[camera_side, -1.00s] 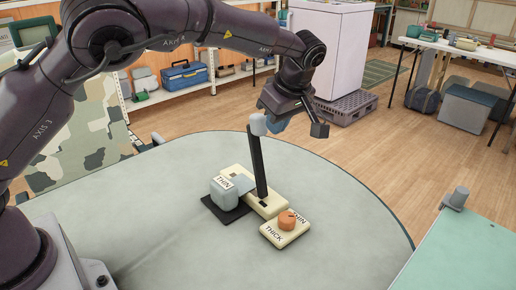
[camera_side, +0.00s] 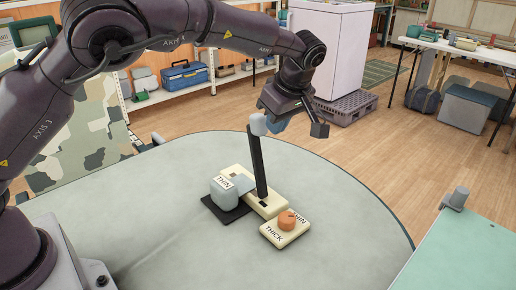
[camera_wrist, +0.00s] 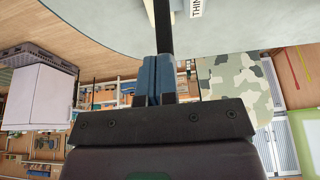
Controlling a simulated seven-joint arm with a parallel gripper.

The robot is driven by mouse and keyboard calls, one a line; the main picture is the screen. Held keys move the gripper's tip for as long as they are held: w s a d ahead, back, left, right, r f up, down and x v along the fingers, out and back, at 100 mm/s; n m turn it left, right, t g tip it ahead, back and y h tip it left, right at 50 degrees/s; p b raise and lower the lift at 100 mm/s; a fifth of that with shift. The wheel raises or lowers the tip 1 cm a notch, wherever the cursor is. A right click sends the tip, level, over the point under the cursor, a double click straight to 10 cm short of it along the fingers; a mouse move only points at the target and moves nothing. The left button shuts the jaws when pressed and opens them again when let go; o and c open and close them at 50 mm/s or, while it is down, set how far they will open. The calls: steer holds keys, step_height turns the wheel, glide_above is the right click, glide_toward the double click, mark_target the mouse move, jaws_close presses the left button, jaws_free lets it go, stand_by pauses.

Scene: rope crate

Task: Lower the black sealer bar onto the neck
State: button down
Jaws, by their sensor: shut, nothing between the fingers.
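The black sealer bar (camera_side: 257,165) stands raised and nearly upright from its cream base (camera_side: 268,206), with a pale grey-blue end piece (camera_side: 258,125) on top. A grey-blue bag (camera_side: 224,194) labelled THIN lies on a dark pad left of the base. Its flat neck (camera_side: 243,184) reaches toward the base. My gripper (camera_side: 272,125) is shut and empty, close beside the bar's top on its right; I cannot tell whether they touch. In the wrist view my blue fingers (camera_wrist: 160,60) are together, with the bar (camera_wrist: 162,28) beyond them.
A cream dial box (camera_side: 287,232) with an orange knob (camera_side: 287,220), marked THICK and THIN, sits right of the sealer base. The round table (camera_side: 150,235) is clear around them. A green-topped table (camera_side: 470,250) stands at the lower right.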

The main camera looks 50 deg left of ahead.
mark_target(255, 114)
steer(key=shift+a, duration=0.25)
steer(key=shift+a+f, duration=0.1)
steer(key=shift+a, duration=0.45)
steer(key=shift+a, duration=0.1)
steer(key=shift+w+a+f, duration=0.1)
steer(key=shift+a+f, duration=0.05)
steer(key=shift+a, duration=2.25)
steer(key=shift+w+a+f, duration=0.1)
steer(key=shift+a+f, duration=0.15)
steer(key=shift+a, duration=0.55)
steer(key=shift+s+a+f, duration=0.1)
steer(key=shift+a+f, duration=0.2)
steer(key=shift+a, duration=0.45)
steer(key=shift+w+a+f, duration=0.1)
steer(key=shift+a+f, duration=0.15)
steer(key=shift+a, duration=0.7)
steer(key=shift+a+f, duration=0.65)
steer(key=shift+a, duration=0.35)
steer(key=shift+a+f, duration=0.65)
steer(key=shift+a, duration=0.35)
